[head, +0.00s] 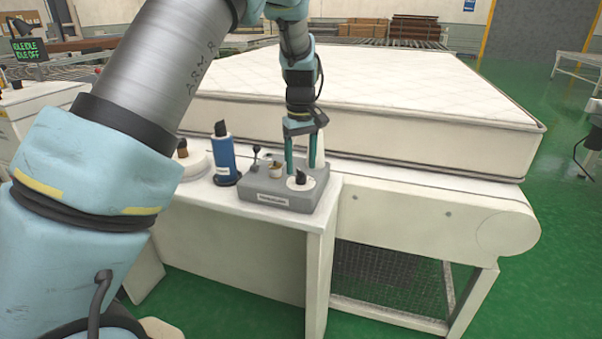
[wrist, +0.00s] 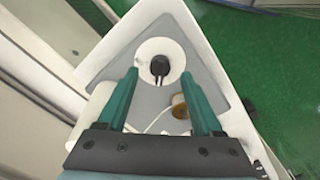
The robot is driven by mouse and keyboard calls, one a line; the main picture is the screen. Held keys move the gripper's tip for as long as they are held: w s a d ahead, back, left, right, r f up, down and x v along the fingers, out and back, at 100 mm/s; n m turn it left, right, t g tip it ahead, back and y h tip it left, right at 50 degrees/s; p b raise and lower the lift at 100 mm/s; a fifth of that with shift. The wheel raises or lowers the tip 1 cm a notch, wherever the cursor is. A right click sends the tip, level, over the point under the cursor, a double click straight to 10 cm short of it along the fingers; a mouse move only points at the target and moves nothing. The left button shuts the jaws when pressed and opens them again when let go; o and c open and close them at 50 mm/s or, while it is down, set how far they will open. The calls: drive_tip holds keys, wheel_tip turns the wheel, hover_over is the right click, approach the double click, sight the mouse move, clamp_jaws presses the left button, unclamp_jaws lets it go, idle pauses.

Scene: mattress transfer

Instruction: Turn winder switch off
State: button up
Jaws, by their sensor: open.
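A grey control box (head: 258,200) stands on the white table. The winder switch is probably the black rotary knob (head: 300,177) on a round white plate on this box; I cannot read the box's label. The knob also shows in the wrist view (wrist: 160,67), on its white disc (wrist: 161,51). My gripper (head: 300,168) points down over the box with its teal fingers apart and empty. In the wrist view the fingers (wrist: 159,74) lie on either side of the knob, with a gap to each. Whether the tips reach knob height is unclear.
A small spool (head: 275,169) and a black-topped lever (head: 255,157) sit beside the knob. A blue bottle (head: 222,157) stands left of the box. The mattress (head: 400,85) lies behind on a conveyor. A screen (head: 27,49) at far left reads idle and off.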

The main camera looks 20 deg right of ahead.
sight(301, 171)
wheel_tip(301, 171, up, 8)
drive_tip(key=b, duration=0.1)
drive_tip(key=shift+f, duration=0.15)
idle(0.4)
drive_tip(key=s+a+f, duration=0.2)
drive_tip(key=a, duration=1.3)
drive_tip(key=s+a+f, duration=0.2)
drive_tip(key=a+f, duration=0.1)
drive_tip(key=a, duration=1.1)
drive_tip(key=s+a+f+m+t, duration=0.1)
drive_tip(key=s+a+f, duration=0.1)
drive_tip(key=s+a, duration=0.5)
drive_tip(key=shift+a+m+t, duration=0.3)
drive_tip(key=shift+a+m, duration=0.05)
drive_tip(key=shift+m, duration=0.05)
drive_tip(key=shift+r, duration=0.1)
drive_tip(key=shift+c, duration=0.3)
